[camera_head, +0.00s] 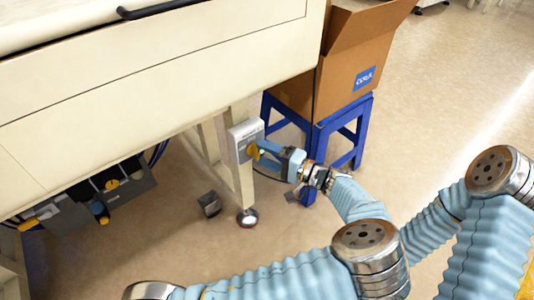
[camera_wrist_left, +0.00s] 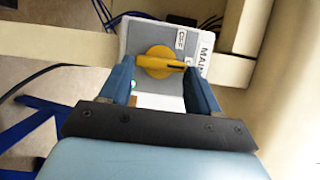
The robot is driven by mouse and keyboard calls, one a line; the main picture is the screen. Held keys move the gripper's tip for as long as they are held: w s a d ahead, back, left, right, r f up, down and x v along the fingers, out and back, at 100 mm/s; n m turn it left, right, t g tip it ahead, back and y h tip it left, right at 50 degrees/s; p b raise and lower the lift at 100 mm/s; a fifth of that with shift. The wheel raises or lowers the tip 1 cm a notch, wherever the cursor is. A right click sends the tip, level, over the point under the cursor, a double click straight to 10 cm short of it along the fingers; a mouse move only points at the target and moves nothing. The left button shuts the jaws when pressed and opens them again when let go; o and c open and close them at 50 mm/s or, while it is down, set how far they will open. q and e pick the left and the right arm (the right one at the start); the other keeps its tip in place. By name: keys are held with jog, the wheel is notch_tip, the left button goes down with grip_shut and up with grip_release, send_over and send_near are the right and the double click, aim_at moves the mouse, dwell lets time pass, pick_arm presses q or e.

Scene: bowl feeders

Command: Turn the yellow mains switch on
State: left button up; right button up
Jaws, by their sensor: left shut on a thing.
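The yellow mains switch (camera_head: 253,152) is a rotary knob on a light grey box (camera_head: 240,133) fixed to the bench leg. In the left wrist view the yellow knob (camera_wrist_left: 157,57) has its handle lying roughly level across the picture, with a dark mark toward the right. A partly hidden label (camera_wrist_left: 206,58) beside it begins "MAI". My left gripper (camera_head: 262,155) reaches the knob from the right. In the left wrist view its blue fingers (camera_wrist_left: 160,72) stand on either side of the knob, shut on it. My right gripper is not in view.
The cream bench (camera_head: 150,80) overhangs the switch box. A cardboard box (camera_head: 340,60) stands on a blue stool (camera_head: 355,130) just behind my left gripper. Dark equipment with yellow and blue parts (camera_head: 105,195) sits under the bench. A dark cable (camera_wrist_left: 45,75) runs near the switch.

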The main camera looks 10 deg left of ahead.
pick_arm(q)
jog(key=shift+f, duration=0.1)
jog(key=o, duration=1.1)
jog(key=shift+c, duration=0.2)
jog(key=shift+d, duration=0.15)
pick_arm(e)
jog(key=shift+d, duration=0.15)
